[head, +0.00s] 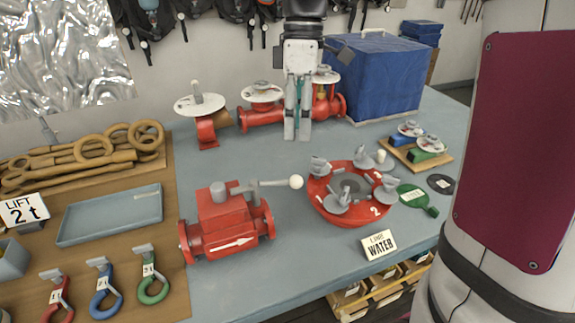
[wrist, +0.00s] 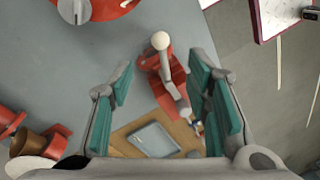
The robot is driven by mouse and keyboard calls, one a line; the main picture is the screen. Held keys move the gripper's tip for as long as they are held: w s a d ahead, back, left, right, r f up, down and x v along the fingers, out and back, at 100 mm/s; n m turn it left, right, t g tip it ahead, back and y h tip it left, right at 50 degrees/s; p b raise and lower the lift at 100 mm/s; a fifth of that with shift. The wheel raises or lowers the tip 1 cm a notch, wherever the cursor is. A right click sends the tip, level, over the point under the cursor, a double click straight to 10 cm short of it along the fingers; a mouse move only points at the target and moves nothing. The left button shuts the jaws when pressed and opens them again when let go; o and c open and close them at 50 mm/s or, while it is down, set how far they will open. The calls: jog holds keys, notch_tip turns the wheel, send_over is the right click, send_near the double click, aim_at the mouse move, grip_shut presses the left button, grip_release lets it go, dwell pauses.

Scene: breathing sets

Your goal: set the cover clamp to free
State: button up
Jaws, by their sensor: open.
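A round red cover (head: 345,208) marked 2 lies on the blue-grey bench, right of centre. Several grey clamps stand around its rim, among them a left one (head: 320,167) and a front one (head: 337,198). I cannot tell which is free or clamped. Part of the cover shows at the top left of the wrist view (wrist: 110,10), with a grey clamp (wrist: 74,10). My gripper (head: 297,136) is open and empty, pointing down above the bench behind the cover. In the wrist view its fingers (wrist: 160,80) stand wide apart, with nothing between them.
A red valve (head: 226,222) with a white-balled lever stands left of the cover. Handwheel valves (head: 262,95) and a blue-covered box (head: 372,75) stand behind. Bare bench lies between the valves and cover.

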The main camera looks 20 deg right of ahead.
aim_at(297, 176)
jog(key=f, duration=0.3)
jog(key=s+f, duration=0.1)
jog(key=f, duration=0.3)
jog(key=s+a+f+p, duration=0.1)
jog(key=f, duration=0.3)
jog(key=shift+f, duration=0.1)
grip_shut()
